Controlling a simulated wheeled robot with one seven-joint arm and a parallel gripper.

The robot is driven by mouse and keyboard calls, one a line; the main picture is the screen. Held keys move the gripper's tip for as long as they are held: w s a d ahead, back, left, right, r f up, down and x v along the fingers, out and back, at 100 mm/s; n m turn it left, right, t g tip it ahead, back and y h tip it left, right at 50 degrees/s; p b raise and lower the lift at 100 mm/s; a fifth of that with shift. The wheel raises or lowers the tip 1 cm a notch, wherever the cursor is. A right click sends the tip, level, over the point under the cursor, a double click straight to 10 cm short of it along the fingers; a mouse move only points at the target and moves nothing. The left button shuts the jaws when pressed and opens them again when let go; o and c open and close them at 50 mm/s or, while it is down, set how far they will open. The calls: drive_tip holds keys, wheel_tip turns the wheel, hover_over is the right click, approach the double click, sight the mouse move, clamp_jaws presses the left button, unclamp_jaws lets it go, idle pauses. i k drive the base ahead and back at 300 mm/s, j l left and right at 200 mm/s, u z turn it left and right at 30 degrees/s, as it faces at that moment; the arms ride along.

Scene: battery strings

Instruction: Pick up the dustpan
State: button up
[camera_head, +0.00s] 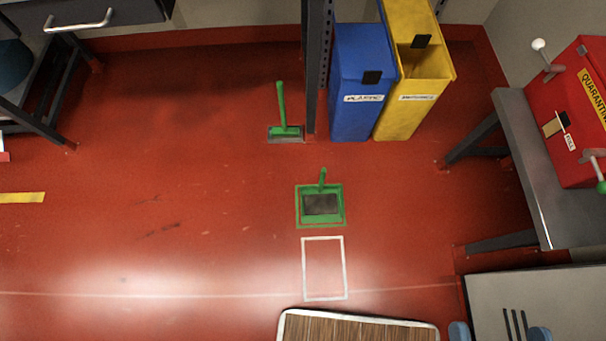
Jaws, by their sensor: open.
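A green dustpan (322,217) lies on the red floor near the middle of the view, inside a green outlined rectangle. Its short green handle (323,179) points up and away, toward the back. Dark grey material covers the pan's middle; I cannot tell whether it is dirt or the pan's own surface. A green-handled brush (282,110) stands behind it, beside a dark upright post. My gripper is not in view.
A blue plastic bin (357,115) and a yellow bin (420,90) stand behind and to the right. A white outlined rectangle (303,270) is empty in front of the dustpan. A grey table (530,170) with a red quarantine box (570,105) is right. Floor to the left is open.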

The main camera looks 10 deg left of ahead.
sight(320, 203)
drive_tip(key=k+j+u, duration=0.15)
drive_tip(key=k+u, duration=0.15)
drive_tip(key=k, duration=0.2)
drive_tip(key=z, duration=0.45)
drive_tip(key=i+j+u, duration=0.1)
drive_tip(key=i+u, duration=0.4)
drive_tip(key=i, duration=0.2)
drive_tip(key=i+l+u, duration=0.15)
drive_tip(key=i+u, duration=0.35)
drive_tip(key=i, duration=0.2)
